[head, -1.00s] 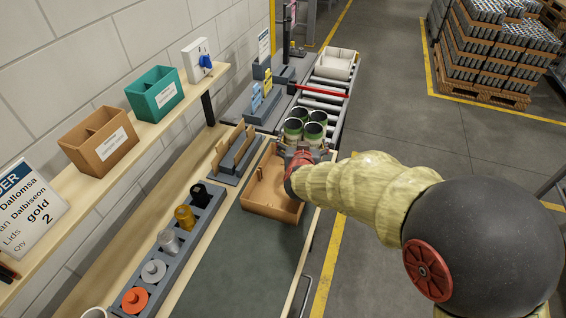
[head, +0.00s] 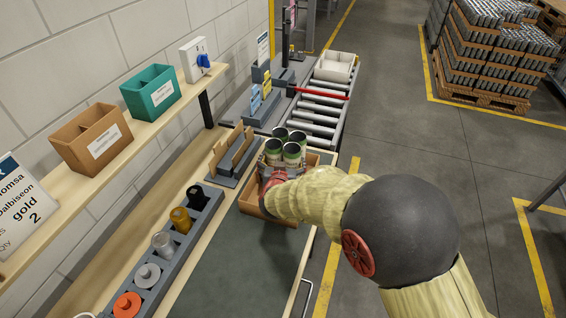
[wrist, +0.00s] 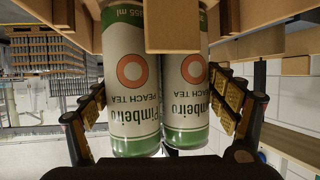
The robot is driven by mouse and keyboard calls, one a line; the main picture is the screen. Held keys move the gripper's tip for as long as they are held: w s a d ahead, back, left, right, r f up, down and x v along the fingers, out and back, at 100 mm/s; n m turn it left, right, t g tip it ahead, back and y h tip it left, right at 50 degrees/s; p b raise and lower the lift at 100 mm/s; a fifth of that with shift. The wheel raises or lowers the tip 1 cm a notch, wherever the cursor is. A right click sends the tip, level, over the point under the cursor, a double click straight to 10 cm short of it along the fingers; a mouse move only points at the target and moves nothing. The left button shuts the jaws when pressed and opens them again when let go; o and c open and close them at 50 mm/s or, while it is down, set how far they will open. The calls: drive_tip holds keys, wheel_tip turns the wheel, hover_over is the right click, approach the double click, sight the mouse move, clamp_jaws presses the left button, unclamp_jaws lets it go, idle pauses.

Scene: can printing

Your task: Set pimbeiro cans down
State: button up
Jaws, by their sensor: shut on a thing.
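Several green-and-white Pimbeiro cans (head: 291,153) stand upright in a tight cluster over the far part of the brown tray (head: 249,203). In the wrist view, which is upside down, two Pimbeiro peach tea cans (wrist: 133,85) fill the middle, their print inverted. My gripper (head: 273,172) is shut on the cluster, with gold-padded fingers along both sides in the wrist view (wrist: 160,105). A brown block (wrist: 173,27) covers part of the cans there. I cannot tell whether the cans touch the tray floor; the arm and near tray wall hide it.
A grey slotted rack (head: 236,157) stands left of the tray. A roller conveyor (head: 322,112) with a white bin (head: 335,67) lies beyond. Spools in a grey holder (head: 163,243) line the left side. The dark mat (head: 245,260) in front is clear.

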drive_tip(key=shift+f+b, duration=0.3)
drive_tip(key=shift+f, duration=0.3)
drive_tip(key=o, duration=1.1)
drive_tip(key=shift+c, duration=0.2)
drive_tip(key=shift+r, duration=0.15)
drive_tip(key=shift+r, duration=0.3)
drive_tip(key=p+v, duration=0.3)
drive_tip(key=v, duration=0.9)
drive_tip(key=shift+r+p, duration=0.3)
drive_tip(key=shift+p, duration=0.05)
